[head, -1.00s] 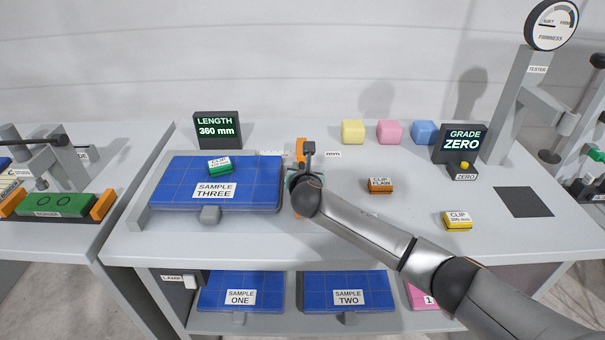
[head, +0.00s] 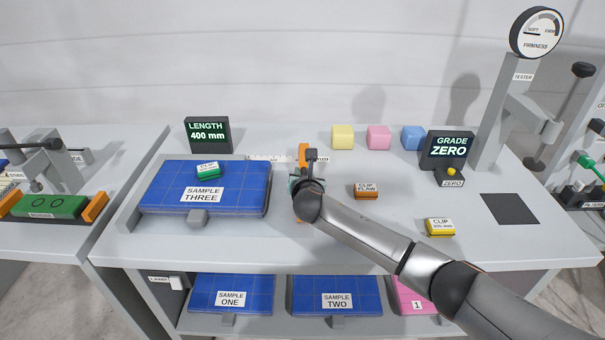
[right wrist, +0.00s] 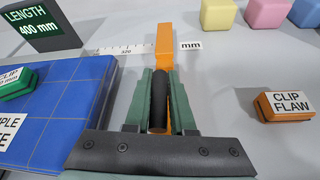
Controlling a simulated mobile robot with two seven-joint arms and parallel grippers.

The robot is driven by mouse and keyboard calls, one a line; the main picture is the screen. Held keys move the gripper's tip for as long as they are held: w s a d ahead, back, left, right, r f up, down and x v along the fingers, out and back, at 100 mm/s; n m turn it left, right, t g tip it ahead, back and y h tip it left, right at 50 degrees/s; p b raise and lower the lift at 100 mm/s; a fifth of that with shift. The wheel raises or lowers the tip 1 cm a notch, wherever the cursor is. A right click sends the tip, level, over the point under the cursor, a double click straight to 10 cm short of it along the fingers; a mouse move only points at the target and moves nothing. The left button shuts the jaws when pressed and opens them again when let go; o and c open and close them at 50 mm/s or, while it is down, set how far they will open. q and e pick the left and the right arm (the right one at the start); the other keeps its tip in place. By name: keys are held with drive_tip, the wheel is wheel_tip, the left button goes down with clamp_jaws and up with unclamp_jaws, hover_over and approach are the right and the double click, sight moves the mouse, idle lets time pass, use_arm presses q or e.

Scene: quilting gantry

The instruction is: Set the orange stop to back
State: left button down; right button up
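The orange stop (head: 303,155) stands on the bench just right of the blue block labelled SAMPLE THREE (head: 240,180), with a gap between them. In the right wrist view the stop (right wrist: 164,45) is a long orange bar crossing the end of a white scale (right wrist: 125,50). My right gripper (right wrist: 164,80) has its green fingers closed around the stop's dark upright peg. In the head view my right wrist hides the stop's near part. The LENGTH display (head: 208,134) reads 400 mm. My left gripper is not in view.
A green clip (head: 208,170) lies on SAMPLE THREE. The orange CLIP FLAW (head: 366,191) and a yellow clip (head: 439,227) lie to the right. Yellow, pink and blue cubes stand behind. Bench to the right of the stop is clear up to CLIP FLAW.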

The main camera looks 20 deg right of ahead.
drive_tip(key=o, duration=0.4)
drive_tip(key=shift+d, duration=0.3)
drive_tip(key=shift+o, duration=0.2)
drive_tip(key=shift+a, duration=0.1)
drive_tip(key=shift+s, duration=0.15)
drive_tip(key=shift+s+a+r, duration=0.1)
drive_tip(key=shift+s+r, duration=0.05)
drive_tip(key=shift+s, duration=0.1)
drive_tip(key=p+v, duration=0.1)
drive_tip(key=v, duration=1)
drive_tip(key=shift+s, duration=0.35)
drive_tip(key=shift+a, duration=0.1)
